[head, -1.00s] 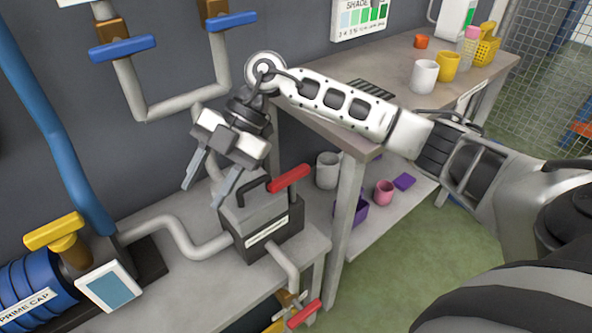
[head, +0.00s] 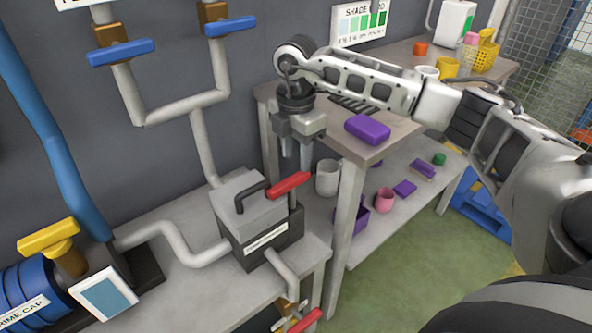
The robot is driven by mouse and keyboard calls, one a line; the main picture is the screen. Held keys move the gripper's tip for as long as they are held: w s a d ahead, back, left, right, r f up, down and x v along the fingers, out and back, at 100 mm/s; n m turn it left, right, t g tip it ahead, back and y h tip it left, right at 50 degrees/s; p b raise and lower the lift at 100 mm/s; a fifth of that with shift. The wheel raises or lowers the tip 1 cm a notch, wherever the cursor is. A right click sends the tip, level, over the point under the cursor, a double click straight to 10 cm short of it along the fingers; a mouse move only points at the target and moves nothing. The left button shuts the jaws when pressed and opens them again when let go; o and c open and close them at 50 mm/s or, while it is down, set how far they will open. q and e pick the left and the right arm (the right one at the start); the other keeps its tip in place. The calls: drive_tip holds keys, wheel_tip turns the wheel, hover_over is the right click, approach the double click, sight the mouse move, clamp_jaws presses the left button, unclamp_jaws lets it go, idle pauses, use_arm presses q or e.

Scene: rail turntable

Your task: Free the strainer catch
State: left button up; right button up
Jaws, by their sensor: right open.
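The strainer box (head: 247,213), grey with a dark lower body and a white label, sits on the left bench between grey pipes. A black loop handle (head: 250,190) is on its lid. A red-handled lever (head: 289,185), which looks like the catch, lies along the lid's right edge, tilted up to the right. My right gripper (head: 296,162) is open and empty, its fingers pointing down. My left gripper is not in view.
A wooden table (head: 390,140) with a purple block (head: 367,129) at its near corner stands to the right. Blue valve handles (head: 122,52) are on the wall pipes. A second red handle (head: 304,321) is below the bench's front edge. A yellow-handled valve (head: 48,237) stands left.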

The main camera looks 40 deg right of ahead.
sight(296, 176)
wheel_tip(296, 176, down, 5)
drive_tip(key=shift+f, duration=0.15)
clamp_jaws()
